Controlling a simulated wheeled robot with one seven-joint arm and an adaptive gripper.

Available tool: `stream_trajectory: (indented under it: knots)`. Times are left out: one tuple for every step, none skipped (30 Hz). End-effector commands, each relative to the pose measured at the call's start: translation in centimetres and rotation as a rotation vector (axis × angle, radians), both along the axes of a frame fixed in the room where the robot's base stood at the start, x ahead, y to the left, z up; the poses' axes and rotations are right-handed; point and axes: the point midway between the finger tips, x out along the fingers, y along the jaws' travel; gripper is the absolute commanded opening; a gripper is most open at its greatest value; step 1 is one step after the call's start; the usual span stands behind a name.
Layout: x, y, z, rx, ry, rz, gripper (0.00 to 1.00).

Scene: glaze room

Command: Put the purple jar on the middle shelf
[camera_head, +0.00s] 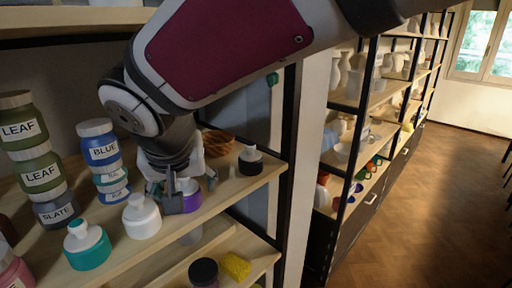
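The purple jar (191,199) has a pale lid and is at the right part of the shelf board (125,247) that carries several jars. My gripper (173,195) points down at the purple jar, and a grey finger hides its left side. I cannot tell whether the fingers are closed on the jar, or whether its base touches the board. Another board (215,248) shows below, and one more (75,22) shows above at the top left.
A white bottle (141,217) and a teal bottle (87,246) stand left of my gripper. Stacked blue jars (98,143) and green jars (24,121) stand farther left. A dark bottle (250,160) and a brown bowl (217,142) are right. Below are a dark-lidded jar (204,272) and yellow sponge (235,266).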

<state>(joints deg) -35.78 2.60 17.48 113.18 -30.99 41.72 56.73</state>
Motion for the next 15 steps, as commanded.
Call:
stream_trajectory:
  knots:
    - [-0.4, 0.0, 0.8, 0.003, -0.004, 0.001, 0.67]
    - [-0.6, -0.1, 1.2, 0.005, -0.005, 0.001, 0.67]
    - [-1.1, -0.2, 1.9, 0.005, -0.005, 0.001, 0.67]
    - [-1.4, -0.3, 2.4, 0.005, -0.006, 0.002, 0.67]
    - [-1.7, -0.4, 3.0, 0.006, -0.006, 0.0, 0.67]
    - [-2.1, -0.5, 3.8, 0.006, -0.007, 0.0, 0.67]
    - [-2.5, -0.6, 4.3, 0.005, -0.006, 0.001, 0.67]
    - [-2.9, -0.7, 4.8, 0.006, -0.006, 0.001, 0.67]
    - [-3.3, -0.8, 5.5, 0.005, -0.005, 0.001, 0.67]
    - [-3.6, -0.9, 6.0, 0.006, -0.006, 0.001, 0.67]
    - [-3.9, -1.0, 6.5, 0.005, -0.005, 0.001, 0.67]
    - [-4.3, -1.1, 7.0, 0.005, -0.004, 0.001, 0.67]
    - [-4.5, -1.2, 7.4, 0.004, -0.004, 0.001, 0.67]
    - [-4.8, -1.3, 7.8, 0.004, -0.004, 0.001, 0.67]
    - [-5.0, -1.3, 8.3, 0.004, -0.004, 0.001, 0.67]
